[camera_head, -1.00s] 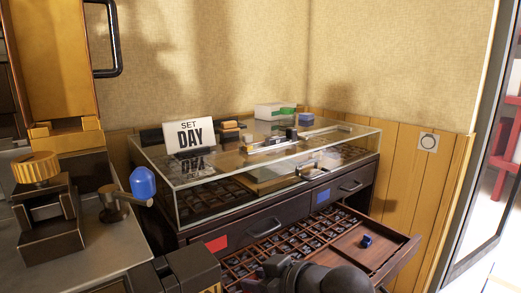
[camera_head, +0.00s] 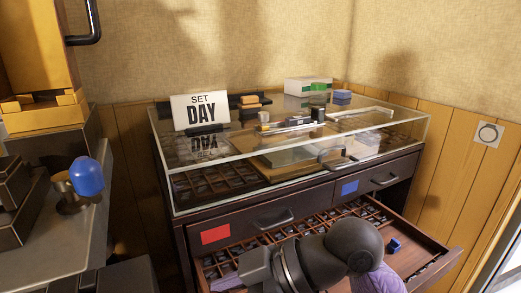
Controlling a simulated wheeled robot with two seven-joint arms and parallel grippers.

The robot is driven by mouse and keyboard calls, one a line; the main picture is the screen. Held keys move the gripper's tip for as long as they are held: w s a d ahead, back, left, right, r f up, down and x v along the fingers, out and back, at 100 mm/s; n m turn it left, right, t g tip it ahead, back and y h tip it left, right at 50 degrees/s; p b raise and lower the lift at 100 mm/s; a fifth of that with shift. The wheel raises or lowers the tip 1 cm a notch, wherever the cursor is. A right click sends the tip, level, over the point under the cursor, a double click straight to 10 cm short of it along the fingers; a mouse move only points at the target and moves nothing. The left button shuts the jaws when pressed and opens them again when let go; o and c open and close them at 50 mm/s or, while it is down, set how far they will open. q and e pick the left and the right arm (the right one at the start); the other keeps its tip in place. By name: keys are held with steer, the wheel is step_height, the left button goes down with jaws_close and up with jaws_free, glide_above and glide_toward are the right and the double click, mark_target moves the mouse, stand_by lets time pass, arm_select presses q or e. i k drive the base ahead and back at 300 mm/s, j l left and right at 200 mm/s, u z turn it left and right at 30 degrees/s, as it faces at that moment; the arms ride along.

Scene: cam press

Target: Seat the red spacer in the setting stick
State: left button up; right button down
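A long narrow metal holder (camera_head: 285,129) with small dark and light blocks lies on the glass top of the cabinet; it looks like the setting stick, but it is small at this distance. I cannot make out a red spacer; the only clear red is a flat label (camera_head: 215,235) on the closed left drawer. A small blue block (camera_head: 394,244) lies in the right compartment of the open type drawer (camera_head: 425,262). One of my arms reaches over this drawer from the bottom edge, hiding part of it. Neither gripper's fingers show.
The "SET DAY" sign (camera_head: 200,110) stands at the left of the glass top (camera_head: 380,108). A white-and-green box (camera_head: 309,86) and blue blocks (camera_head: 342,97) are at its back. A blue-knobbed lever (camera_head: 87,176) rises from the left bench. The open drawer juts out at right.

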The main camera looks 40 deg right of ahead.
mark_target(278, 128)
steer(key=l+u, duration=0.45)
steer(key=l, duration=0.25)
steer(key=k+l+u, duration=0.2)
steer(key=l+u, duration=0.25)
steer(key=l, duration=0.2)
steer(key=k+l+u, duration=0.25)
steer(key=l+u, duration=0.2)
steer(key=l, duration=0.15)
steer(key=k+l+u, duration=0.75)
steer(key=l+u, duration=0.2)
steer(key=k+l+u, duration=0.25)
steer(key=k+u, duration=0.2)
